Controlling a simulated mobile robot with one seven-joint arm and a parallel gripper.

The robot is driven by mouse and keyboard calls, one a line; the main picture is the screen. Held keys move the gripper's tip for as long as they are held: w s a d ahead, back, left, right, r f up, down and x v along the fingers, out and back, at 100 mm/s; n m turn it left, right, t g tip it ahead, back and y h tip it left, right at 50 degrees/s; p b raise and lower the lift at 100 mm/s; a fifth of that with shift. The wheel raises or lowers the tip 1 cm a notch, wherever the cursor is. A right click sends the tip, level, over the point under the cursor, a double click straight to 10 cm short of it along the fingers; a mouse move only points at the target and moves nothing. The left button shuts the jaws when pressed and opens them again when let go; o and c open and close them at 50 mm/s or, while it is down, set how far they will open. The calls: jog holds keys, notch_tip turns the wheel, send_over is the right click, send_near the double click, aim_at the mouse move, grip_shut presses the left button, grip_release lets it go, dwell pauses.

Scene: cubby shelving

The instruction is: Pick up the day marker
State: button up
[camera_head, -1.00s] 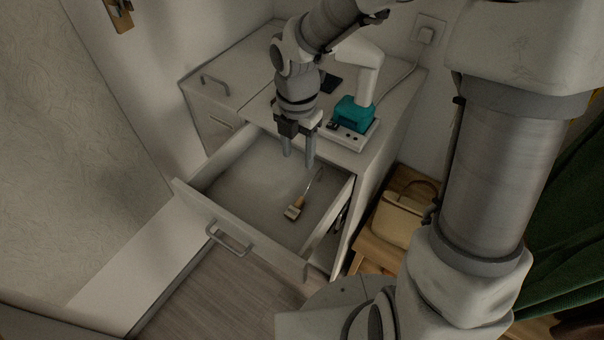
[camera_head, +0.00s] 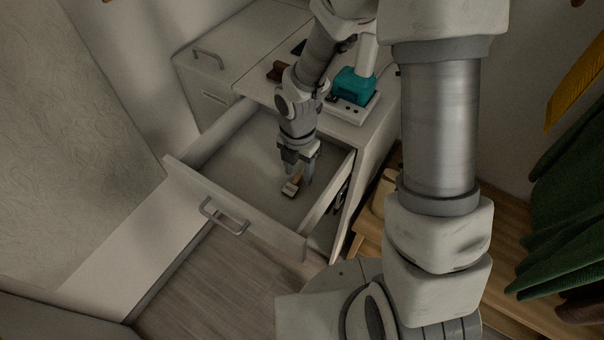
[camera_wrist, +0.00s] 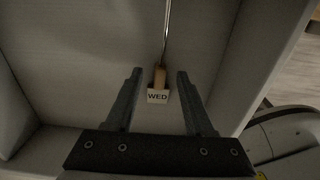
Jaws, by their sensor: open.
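The day marker (camera_wrist: 158,94) lies on the floor of the open drawer. It has a white face reading "WED", a wooden body and a thin metal rod running away from my gripper in the wrist view. In the head view the marker (camera_head: 291,189) shows just below my gripper (camera_head: 300,179), whose fingers hide part of it. My gripper (camera_wrist: 159,82) is open, with the marker's wooden end between its two fingers in the wrist view. I cannot tell whether the fingers touch the drawer floor. The drawer (camera_head: 238,195) is pulled out of the white cabinet.
A teal and white device (camera_head: 354,88) stands on the cabinet top (camera_head: 262,77), with dark items beside it. The drawer walls surround my gripper closely on the right. A tan bag (camera_head: 380,197) sits right of the cabinet. The left part of the drawer is empty.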

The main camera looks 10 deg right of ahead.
jog(key=shift+f, duration=0.35)
grip_shut()
dwell(1.2)
